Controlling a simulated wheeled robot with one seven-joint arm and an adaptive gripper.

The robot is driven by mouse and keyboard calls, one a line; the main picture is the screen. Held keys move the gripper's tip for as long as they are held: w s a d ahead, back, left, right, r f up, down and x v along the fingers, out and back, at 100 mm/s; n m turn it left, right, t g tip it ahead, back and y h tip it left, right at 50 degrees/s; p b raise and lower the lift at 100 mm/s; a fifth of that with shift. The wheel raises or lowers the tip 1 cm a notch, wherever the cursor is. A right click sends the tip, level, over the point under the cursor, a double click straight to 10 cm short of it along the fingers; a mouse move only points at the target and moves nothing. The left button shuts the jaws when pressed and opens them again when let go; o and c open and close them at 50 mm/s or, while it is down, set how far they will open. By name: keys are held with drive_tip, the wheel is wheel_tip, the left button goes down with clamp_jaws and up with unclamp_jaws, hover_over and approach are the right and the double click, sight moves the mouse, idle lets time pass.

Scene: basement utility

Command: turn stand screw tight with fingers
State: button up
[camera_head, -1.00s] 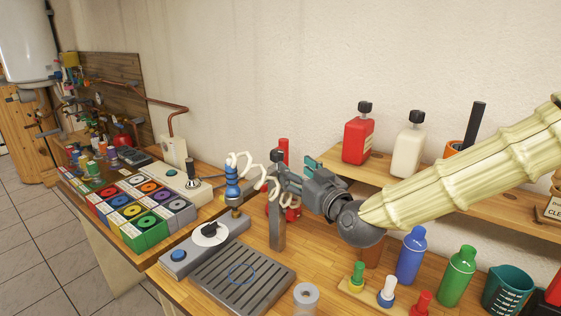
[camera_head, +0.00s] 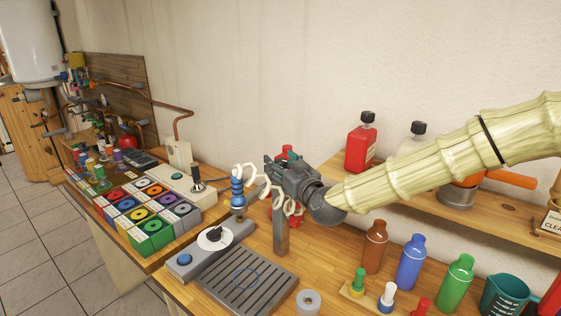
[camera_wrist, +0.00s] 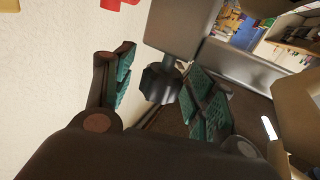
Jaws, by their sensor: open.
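The stand screw (camera_wrist: 159,86) is a dark, lobed knob in the wrist view. It sticks out of a grey block of the stand (camera_wrist: 184,24). My gripper (camera_wrist: 160,72) is open, with teal-padded fingers on either side of the knob; I cannot tell whether either pad touches it. In the head view my gripper (camera_head: 272,170) is at the upper part of the upright grey stand post (camera_head: 281,232). The gripper hides the screw there.
A blue tool (camera_head: 238,188) with a coiled white hose stands left of the post. A slotted grey plate (camera_head: 255,290) lies in front. Bottles (camera_head: 411,262) stand to the right, and a shelf (camera_head: 440,203) runs behind my arm. Colored boxes (camera_head: 150,236) are at left.

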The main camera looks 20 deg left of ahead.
drive_tip(key=c, duration=1.1)
drive_tip(key=shift+o, duration=0.2)
drive_tip(key=shift+a+f+h, duration=0.1)
drive_tip(key=shift+h, duration=0.2)
drive_tip(key=shift+m+t+h+b, duration=0.75)
drive_tip(key=shift+m+t+h, duration=0.65)
drive_tip(key=shift+m+h, duration=0.3)
drive_tip(key=shift+m+t+h, duration=0.55)
drive_tip(key=shift+m+h, duration=0.5)
drive_tip(key=shift+h, duration=0.65)
drive_tip(key=shift+m+t+h, duration=0.55)
drive_tip(key=shift+m+h, duration=0.5)
drive_tip(key=shift+h, duration=0.95)
